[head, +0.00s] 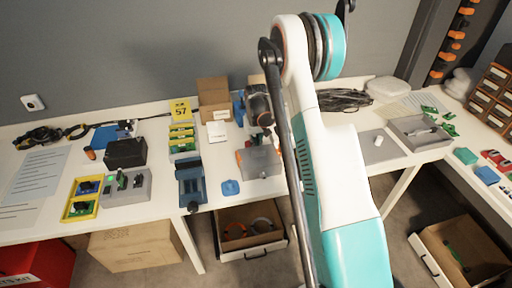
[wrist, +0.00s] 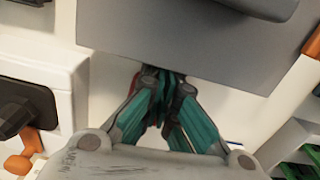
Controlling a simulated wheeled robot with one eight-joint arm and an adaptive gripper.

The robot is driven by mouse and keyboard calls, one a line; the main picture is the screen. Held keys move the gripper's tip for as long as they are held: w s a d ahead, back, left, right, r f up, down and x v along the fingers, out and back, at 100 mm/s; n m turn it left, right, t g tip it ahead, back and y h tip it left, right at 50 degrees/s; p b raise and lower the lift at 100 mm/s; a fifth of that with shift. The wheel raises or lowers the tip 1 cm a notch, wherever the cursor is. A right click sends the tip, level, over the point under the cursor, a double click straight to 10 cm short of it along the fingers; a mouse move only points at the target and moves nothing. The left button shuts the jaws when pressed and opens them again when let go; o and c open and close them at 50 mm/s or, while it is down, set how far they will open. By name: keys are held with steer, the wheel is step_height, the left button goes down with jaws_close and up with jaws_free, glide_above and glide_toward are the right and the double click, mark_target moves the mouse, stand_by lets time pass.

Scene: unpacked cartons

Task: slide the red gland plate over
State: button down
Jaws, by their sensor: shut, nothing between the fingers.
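My gripper (wrist: 163,80) is shut and empty, its teal fingers together at the edge of a grey flat-faced object (wrist: 190,50) in the wrist view. A thin dark red sliver (wrist: 133,84) shows beside the left finger; I cannot tell whether it is the red gland plate, since the fingers hide most of that spot. In the head view my gripper (head: 268,136) is small and partly hidden by my arm, just behind a grey box (head: 261,163) on the table. No red plate is clearly visible there. Contact with the grey object cannot be told.
A blue tray-like fixture (head: 191,182) and a small blue part (head: 230,187) lie left of the grey box. Cardboard boxes (head: 214,97) stand behind. A grey tray (head: 420,134) sits at right. Red parts (head: 497,159) lie on the right-hand table. Open white table lies around the blue part.

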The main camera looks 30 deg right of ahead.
steer(key=w, duration=0.2)
steer(key=w+d, duration=0.1)
steer(key=w, duration=0.4)
steer(key=shift+w+d, duration=0.1)
steer(key=shift+d, duration=0.2)
step_height(320, 180, up, 10)
steer(key=p, duration=0.4)
steer(key=shift+p, duration=0.3)
